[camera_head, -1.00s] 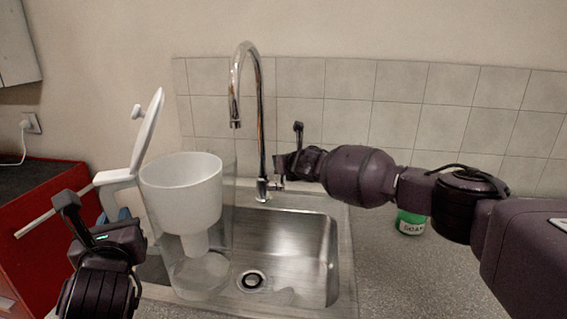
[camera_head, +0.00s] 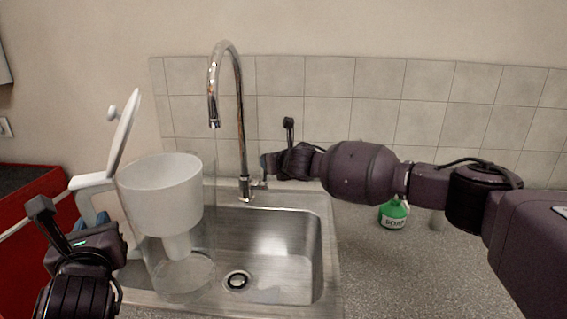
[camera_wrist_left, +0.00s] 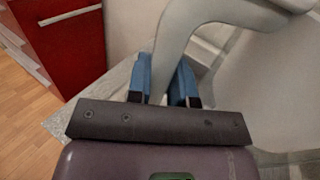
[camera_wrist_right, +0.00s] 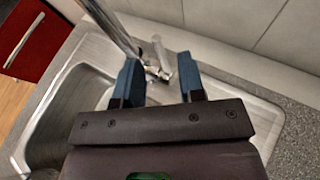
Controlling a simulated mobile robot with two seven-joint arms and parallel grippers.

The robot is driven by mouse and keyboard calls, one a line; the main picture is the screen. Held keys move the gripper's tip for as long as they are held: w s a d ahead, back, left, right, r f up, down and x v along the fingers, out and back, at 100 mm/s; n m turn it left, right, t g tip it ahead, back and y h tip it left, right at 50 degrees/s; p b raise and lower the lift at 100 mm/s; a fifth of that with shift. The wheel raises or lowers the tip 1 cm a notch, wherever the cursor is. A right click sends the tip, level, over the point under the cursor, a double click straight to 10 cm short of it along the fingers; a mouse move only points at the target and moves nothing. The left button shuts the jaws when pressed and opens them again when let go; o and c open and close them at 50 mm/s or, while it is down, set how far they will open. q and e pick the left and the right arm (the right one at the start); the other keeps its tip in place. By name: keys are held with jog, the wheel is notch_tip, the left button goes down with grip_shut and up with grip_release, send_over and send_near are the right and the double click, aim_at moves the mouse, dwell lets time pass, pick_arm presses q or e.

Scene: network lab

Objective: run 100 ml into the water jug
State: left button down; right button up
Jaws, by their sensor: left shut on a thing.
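The water jug (camera_head: 185,262) is clear, with a white funnel insert (camera_head: 160,195) and its white lid (camera_head: 124,130) swung up. It is at the sink's left side, upright or nearly so. My left gripper (camera_head: 92,212) is shut on its white handle, which runs between the blue fingers in the left wrist view (camera_wrist_left: 163,78). The chrome tap (camera_head: 240,130) has its spout end above the right part of the jug's opening; I see no water stream. My right gripper (camera_head: 268,165) is beside the tap's lever. The right wrist view shows its fingers apart, with the lever (camera_wrist_right: 160,55) between and beyond them.
The steel sink (camera_head: 270,245) has a drain (camera_head: 237,281) right of the jug. A green soap bottle (camera_head: 394,214) stands on the speckled counter (camera_head: 400,270), under my right arm. A red cabinet (camera_head: 30,240) is at the left. The tiled wall (camera_head: 380,90) is behind.

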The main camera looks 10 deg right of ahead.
pick_arm(q)
jog(key=shift+r, duration=0.15)
pick_arm(e)
jog(key=v, duration=0.7)
pick_arm(q)
jog(key=shift+r, duration=0.1)
pick_arm(e)
jog(key=shift+s, duration=0.1)
jog(key=shift+r, duration=0.1)
